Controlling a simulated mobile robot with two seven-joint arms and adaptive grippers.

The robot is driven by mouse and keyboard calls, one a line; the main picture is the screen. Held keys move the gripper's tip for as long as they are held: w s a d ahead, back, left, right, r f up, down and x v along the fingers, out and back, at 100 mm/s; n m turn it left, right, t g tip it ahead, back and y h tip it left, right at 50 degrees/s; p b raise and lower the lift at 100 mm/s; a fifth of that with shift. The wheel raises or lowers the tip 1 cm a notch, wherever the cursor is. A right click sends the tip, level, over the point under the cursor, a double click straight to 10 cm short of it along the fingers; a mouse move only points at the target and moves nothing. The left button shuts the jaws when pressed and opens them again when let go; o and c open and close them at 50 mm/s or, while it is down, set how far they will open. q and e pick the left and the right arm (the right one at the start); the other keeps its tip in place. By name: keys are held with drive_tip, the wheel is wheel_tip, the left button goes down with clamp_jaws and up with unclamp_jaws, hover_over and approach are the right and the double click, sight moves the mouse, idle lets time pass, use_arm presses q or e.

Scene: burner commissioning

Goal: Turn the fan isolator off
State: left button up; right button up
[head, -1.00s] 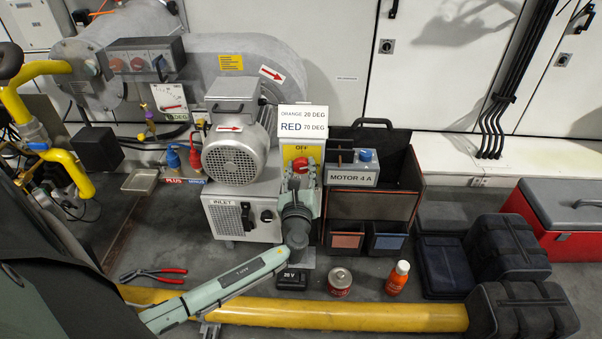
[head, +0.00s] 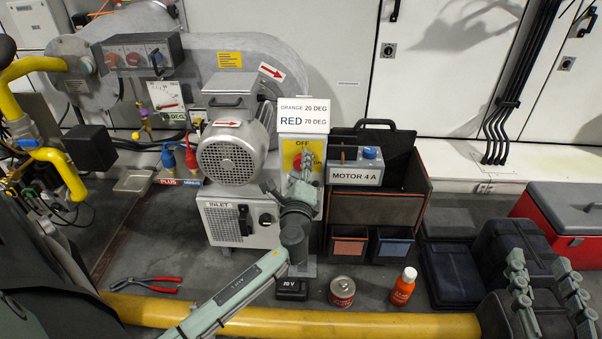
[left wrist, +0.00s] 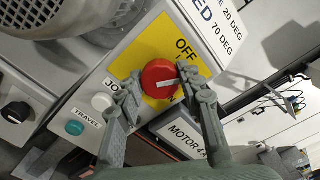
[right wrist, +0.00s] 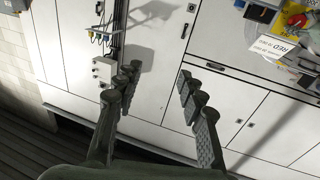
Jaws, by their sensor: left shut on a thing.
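The fan isolator is a red rotary knob (left wrist: 158,80) on a yellow plate (left wrist: 136,57) marked OFF, on a grey box. In the head view the knob (head: 296,161) is partly hidden behind my left gripper (head: 305,172). In the left wrist view my left gripper (left wrist: 160,88) has its fingers on either side of the knob, shut on it.
A motor (head: 233,150) stands left of the isolator. A MOTOR 4 A box (head: 355,176) and an open tool case (head: 400,165) stand right. White and green buttons (left wrist: 102,102) sit beside the knob. A yellow hose (head: 400,326) crosses the floor.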

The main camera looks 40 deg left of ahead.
use_arm(q)
drive_tip(key=shift+n+b, duration=2.05)
drive_tip(key=shift+n, duration=1.05)
use_arm(e)
drive_tip(key=s+r+t+y, duration=0.3)
drive_tip(key=s+r+t, duration=0.2)
drive_tip(key=r+t, duration=0.3)
drive_tip(key=shift+d+r+t, duration=0.2)
drive_tip(key=shift+r+t, duration=0.1)
drive_tip(key=shift+r, duration=1.9)
use_arm(q)
drive_tip(key=o, duration=1.2)
drive_tip(key=shift+c, duration=0.2)
drive_tip(key=shift+s, duration=0.1)
